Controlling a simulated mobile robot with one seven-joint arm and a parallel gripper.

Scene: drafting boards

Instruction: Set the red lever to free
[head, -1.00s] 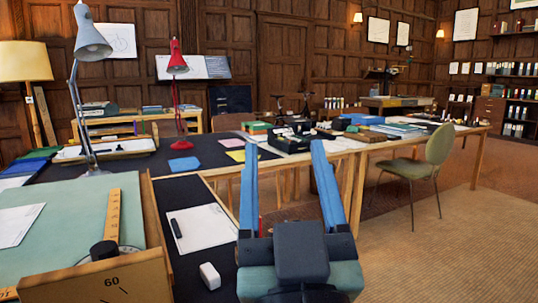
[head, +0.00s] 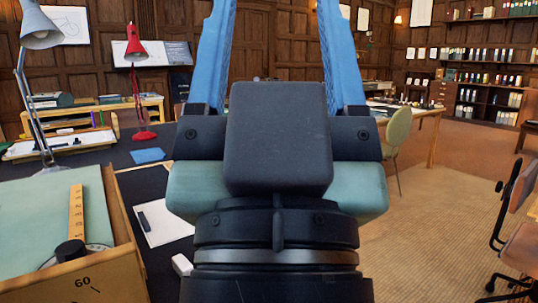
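I see no red lever in the head view; my gripper and arm cover the middle of the picture. My gripper (head: 278,22) is raised close to the camera, its two blue fingers wide apart and pointing up and away. The fingertips are cut off by the top edge, and nothing shows between the fingers but the panelled wall. A green-topped drafting board (head: 40,212) is at the lower left. On it are a yellow ruler arm (head: 76,212) and a black knob (head: 70,251), above a wooden front edge marked 60 (head: 85,283).
A dark desk top (head: 135,183) beside the board holds a clipboard sheet (head: 165,226) and a white block (head: 182,265). A grey lamp (head: 41,30) and a red lamp (head: 135,50) stand behind. A green chair (head: 397,133) and a brown chair (head: 519,250) flank open carpet (head: 430,230).

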